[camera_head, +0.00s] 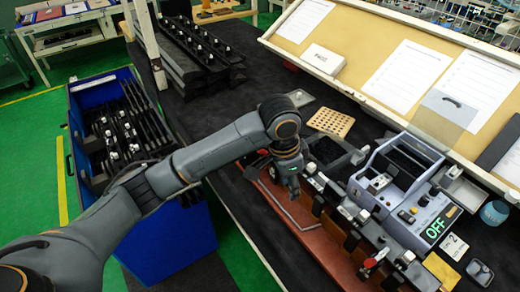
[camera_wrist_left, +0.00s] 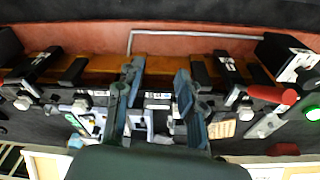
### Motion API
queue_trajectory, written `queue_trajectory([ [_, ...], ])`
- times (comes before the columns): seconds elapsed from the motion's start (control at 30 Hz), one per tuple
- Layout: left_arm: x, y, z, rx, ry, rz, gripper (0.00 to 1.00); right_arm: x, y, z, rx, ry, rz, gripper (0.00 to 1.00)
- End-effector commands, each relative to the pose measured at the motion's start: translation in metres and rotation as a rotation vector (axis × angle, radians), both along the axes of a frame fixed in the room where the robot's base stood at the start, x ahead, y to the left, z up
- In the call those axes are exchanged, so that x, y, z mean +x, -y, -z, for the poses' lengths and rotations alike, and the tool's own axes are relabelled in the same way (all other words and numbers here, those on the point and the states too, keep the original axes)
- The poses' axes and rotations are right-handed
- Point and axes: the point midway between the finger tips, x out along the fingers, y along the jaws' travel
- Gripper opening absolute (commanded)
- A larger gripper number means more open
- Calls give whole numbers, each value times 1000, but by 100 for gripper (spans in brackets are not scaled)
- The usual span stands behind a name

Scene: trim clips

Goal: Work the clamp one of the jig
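The jig (camera_head: 318,232) is a long reddish base with a row of dark blocks and metal clips. It also crosses the wrist view as an orange-brown rail (camera_wrist_left: 160,72). A red-handled clamp (camera_head: 374,259) is at its near right end. Which is clamp one I cannot tell. My left gripper (camera_head: 291,190) is above the jig's far part. Its fingers (camera_wrist_left: 158,75) are apart with nothing gripped between them. My right gripper is not shown.
A grey device (camera_head: 400,190) with a green OFF display (camera_head: 436,228) stands right of the jig. A perforated tan plate (camera_head: 331,121) lies behind. A blue bin (camera_head: 165,230) with black parts is at the left. A slanted board (camera_head: 358,45) borders the bench.

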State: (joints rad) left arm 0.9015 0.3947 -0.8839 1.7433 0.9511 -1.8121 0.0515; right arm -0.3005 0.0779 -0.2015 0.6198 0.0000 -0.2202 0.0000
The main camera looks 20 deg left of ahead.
Motion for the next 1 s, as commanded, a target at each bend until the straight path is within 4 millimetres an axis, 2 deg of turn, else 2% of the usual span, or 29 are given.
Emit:
queue_trajectory([
  [0.03, 15, -12, -21, 42, 8, -7, 38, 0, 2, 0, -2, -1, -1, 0],
  [0.1, 29, -27, -45, 88, -1, -19, 38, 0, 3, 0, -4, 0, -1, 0],
  [0.3, 55, -68, -114, 180, -19, -90, 38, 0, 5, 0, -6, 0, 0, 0],
  [0.4, 60, -81, -136, 199, -25, -119, 38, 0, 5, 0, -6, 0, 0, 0],
  [0.5, 62, -88, -148, 207, -30, -135, 38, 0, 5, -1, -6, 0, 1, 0],
  [0.67, 63, -90, -142, 209, -34, -139, 38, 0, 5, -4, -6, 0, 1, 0],
  [0.77, 64, -91, -127, 210, -35, -138, 38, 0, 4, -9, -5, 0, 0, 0],
  [1.0, 68, -96, -77, 210, -35, -138, 38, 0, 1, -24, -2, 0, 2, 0],
])
